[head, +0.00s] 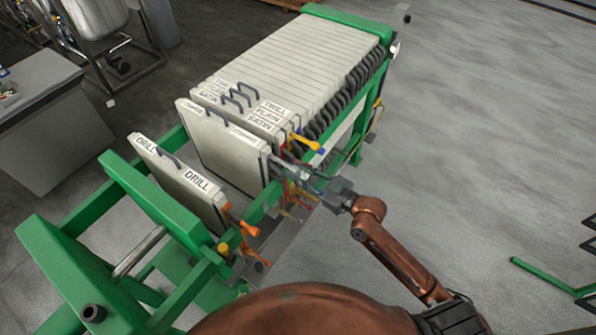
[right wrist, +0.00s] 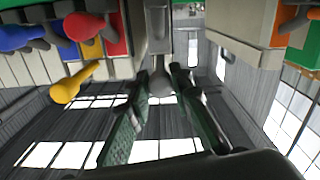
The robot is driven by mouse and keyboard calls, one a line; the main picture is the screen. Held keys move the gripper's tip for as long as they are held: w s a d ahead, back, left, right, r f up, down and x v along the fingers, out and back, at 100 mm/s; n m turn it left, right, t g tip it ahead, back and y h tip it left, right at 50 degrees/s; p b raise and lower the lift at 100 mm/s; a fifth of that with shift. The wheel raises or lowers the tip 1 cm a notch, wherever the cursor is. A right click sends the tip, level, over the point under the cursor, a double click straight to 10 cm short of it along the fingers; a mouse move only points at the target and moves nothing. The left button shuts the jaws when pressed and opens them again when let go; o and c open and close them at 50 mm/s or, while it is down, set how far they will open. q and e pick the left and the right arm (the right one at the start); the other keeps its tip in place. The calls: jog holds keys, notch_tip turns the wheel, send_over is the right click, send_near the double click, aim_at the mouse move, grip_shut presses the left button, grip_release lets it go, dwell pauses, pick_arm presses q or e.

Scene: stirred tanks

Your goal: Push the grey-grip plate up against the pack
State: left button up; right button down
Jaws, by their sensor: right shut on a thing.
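The grey-grip plate (head: 222,140) is a pale upright slab with a dark handle on top, in the middle of the green frame in the head view. It stands close in front of the pack (head: 300,65); I cannot tell whether their faces touch. My right gripper (head: 318,181) is at the plate's right side, outside the rail. In the right wrist view its dark fingers (right wrist: 160,90) are shut on the rounded grey grip (right wrist: 160,79) below the plate's edge. The far tips are partly hidden in the head view. My left gripper is not in view.
A separate DRILL plate (head: 178,180) with orange grips (head: 247,228) stands nearer, across an open gap. Blue (right wrist: 84,27), red (right wrist: 113,43) and yellow (right wrist: 75,82) grips stick out beside the gripper. Green rails frame the plates. The floor at the right is mostly clear.

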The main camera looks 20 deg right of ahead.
jog(key=shift+w+d, duration=0.1)
dwell(0.3)
jog(key=w+d+b, duration=0.2)
jog(key=shift+d+r, duration=0.1)
jog(key=shift+d, duration=0.2)
jog(key=c, duration=1.8)
grip_release()
jog(key=shift+d, duration=0.1)
jog(key=shift+o, duration=0.3)
